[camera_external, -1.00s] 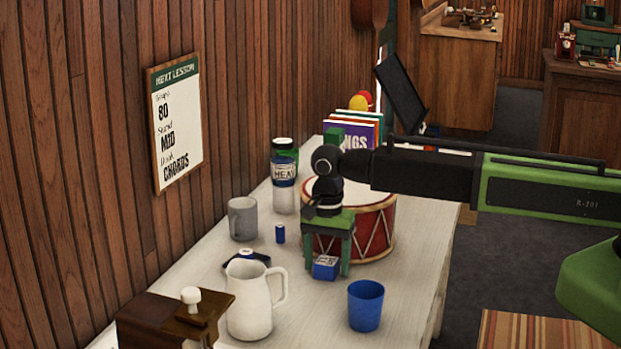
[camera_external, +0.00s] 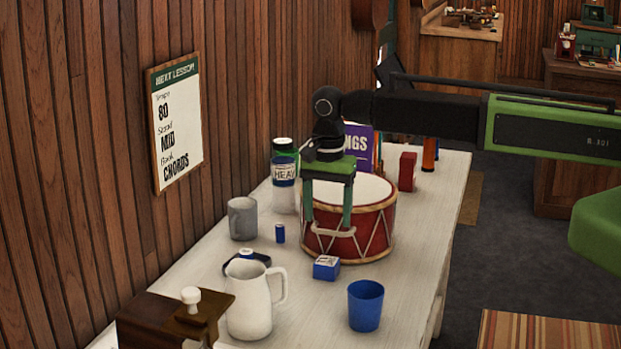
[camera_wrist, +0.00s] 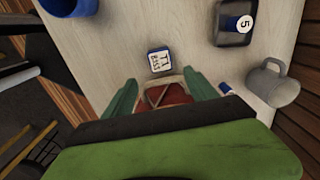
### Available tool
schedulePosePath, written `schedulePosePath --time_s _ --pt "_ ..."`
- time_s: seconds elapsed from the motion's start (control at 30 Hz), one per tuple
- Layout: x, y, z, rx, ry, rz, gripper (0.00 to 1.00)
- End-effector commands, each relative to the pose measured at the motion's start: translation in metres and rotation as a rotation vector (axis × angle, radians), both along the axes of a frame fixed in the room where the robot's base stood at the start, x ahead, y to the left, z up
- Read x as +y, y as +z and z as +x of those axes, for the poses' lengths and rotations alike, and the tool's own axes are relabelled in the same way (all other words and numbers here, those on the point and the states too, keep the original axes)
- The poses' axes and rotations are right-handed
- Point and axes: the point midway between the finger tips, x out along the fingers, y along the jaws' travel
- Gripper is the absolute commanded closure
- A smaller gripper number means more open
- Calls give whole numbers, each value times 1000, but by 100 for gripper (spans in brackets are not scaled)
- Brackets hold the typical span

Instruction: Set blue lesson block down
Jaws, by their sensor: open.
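The blue lesson block (camera_external: 326,267), a small cube with a pale lettered top, sits on the white table in front of the drum. In the wrist view its lettered top (camera_wrist: 160,60) faces the camera, just beyond my fingertips. My gripper (camera_external: 329,224) is open and empty, raised above and behind the block, with its green fingers in front of the drum. The fingers (camera_wrist: 162,92) are spread apart in the wrist view, with the drum's red side between them.
A red and white drum (camera_external: 377,222) stands behind the block. A blue cup (camera_external: 365,306), white pitcher (camera_external: 247,300), grey mug (camera_external: 242,218), small blue cylinder (camera_external: 280,233) and jar (camera_external: 284,189) stand around it. Bare table (camera_external: 415,245) lies to the right.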

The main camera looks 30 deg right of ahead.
Motion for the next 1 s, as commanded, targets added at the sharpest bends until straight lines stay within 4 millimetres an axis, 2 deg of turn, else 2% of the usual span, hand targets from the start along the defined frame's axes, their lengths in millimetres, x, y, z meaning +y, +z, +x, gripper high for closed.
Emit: schedulePosePath --time_s 0.03,0.1,0.37,0.47,0.6,0.7,0.77,0.9,1.0 --pt "0 0 0 0 0 0 28" --pt "0 -2 0 0 0 0 22" --pt "0 -4 -1 -4 3 -5 22" --pt "0 -26 -11 -57 32 -71 22" --pt "2 -60 -23 -255 108 -286 22" --pt "8 -67 -32 -440 152 -444 22" --pt "14 -65 -40 -561 173 -529 22" --pt "31 -43 -56 -790 187 -663 22" --pt "39 -26 -57 -859 179 -705 22"
